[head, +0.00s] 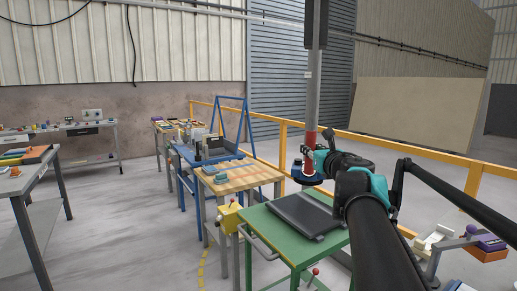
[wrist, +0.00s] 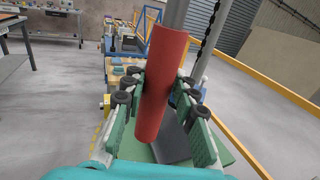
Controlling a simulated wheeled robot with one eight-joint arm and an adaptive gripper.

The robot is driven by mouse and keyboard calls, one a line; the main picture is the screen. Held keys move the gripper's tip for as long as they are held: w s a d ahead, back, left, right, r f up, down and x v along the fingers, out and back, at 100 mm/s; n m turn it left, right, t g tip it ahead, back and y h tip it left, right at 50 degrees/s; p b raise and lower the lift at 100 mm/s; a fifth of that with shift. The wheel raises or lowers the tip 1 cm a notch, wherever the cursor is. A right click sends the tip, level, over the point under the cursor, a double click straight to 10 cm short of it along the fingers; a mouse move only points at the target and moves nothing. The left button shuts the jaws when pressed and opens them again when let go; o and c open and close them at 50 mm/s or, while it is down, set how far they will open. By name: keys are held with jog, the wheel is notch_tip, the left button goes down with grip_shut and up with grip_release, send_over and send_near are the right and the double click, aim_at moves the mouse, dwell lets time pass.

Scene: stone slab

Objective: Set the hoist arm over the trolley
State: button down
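The hoist arm is a grey upright tube (head: 313,95) with a red grip (head: 310,137) low on it and a dark blue round foot (head: 306,174) at its bottom. The green trolley (head: 270,232) stands below, with a dark grey slab (head: 305,213) lying on its top. The foot hangs above the slab's far edge in the head view. My gripper (head: 316,160) is at the red grip. The trolley (wrist: 135,148) and slab (wrist: 172,142) show beyond, partly hidden.
A wooden-topped table (head: 238,178) and a blue frame (head: 232,118) stand behind the trolley. A yellow box (head: 230,217) sits at the trolley's left. A yellow railing (head: 400,147) runs behind. Workbenches line the left; the floor (head: 130,220) between is clear.

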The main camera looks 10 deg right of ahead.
jog(key=c, duration=1.3)
grip_release()
jog(key=shift+s+d+h, duration=0.1)
jog(key=shift+d+h, duration=0.2)
jog(key=shift+d, duration=0.45)
jog(key=shift+o, duration=0.2)
jog(key=shift+a+r, duration=0.15)
jog(key=shift+a, duration=0.05)
notch_tip(320, 180, up, 10)
jog(key=shift+f, duration=0.1)
